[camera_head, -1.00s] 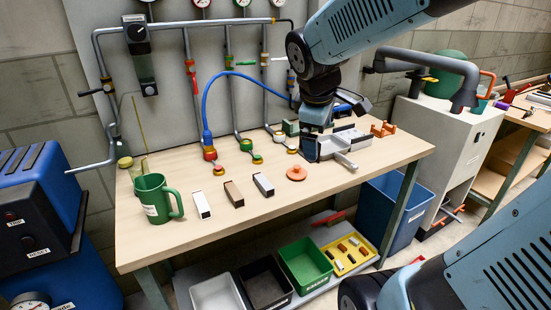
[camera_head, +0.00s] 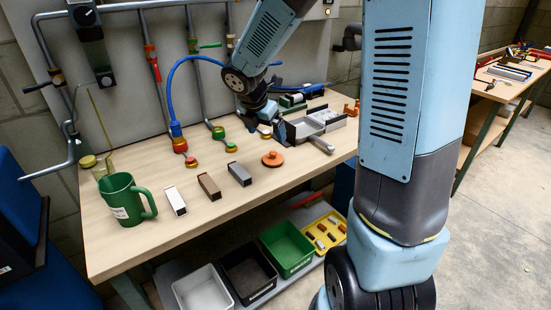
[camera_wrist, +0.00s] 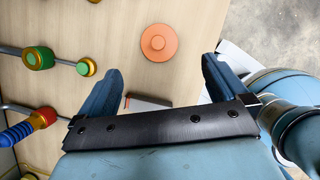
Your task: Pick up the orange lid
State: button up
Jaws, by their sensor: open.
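The orange lid (camera_head: 272,159) is a round disc with a knob on top, lying flat on the wooden workbench (camera_head: 235,205). In the wrist view the orange lid (camera_wrist: 158,42) shows whole, beyond the fingertips and roughly centred between them. My gripper (camera_wrist: 160,80) is open, with its two fingers wide apart and nothing held. In the head view my gripper (camera_head: 272,122) is above the bench, behind the lid and apart from it; its fingers are partly hidden there.
A grey tray (camera_head: 318,142) is right of the lid. Grey (camera_head: 240,174), brown (camera_head: 209,187) and white (camera_head: 175,201) blocks and a green mug (camera_head: 122,200) are to its left. Valves with red (camera_head: 180,145) and green (camera_head: 218,132) parts stand behind. Bins (camera_head: 286,249) are below.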

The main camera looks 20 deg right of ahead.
aim_at(272, 151)
jog(key=x, duration=0.7)
jog(key=shift+a, duration=0.1)
jog(key=shift+w+x, duration=0.15)
jog(key=shift+x, duration=1.15)
jog(key=shift+w+x, duration=0.15)
jog(key=shift+x, duration=1.15)
jog(key=shift+a, duration=0.1)
jog(key=shift+c, duration=0.5)
jog(key=shift+r, duration=0.1)
jog(key=c, duration=0.9)
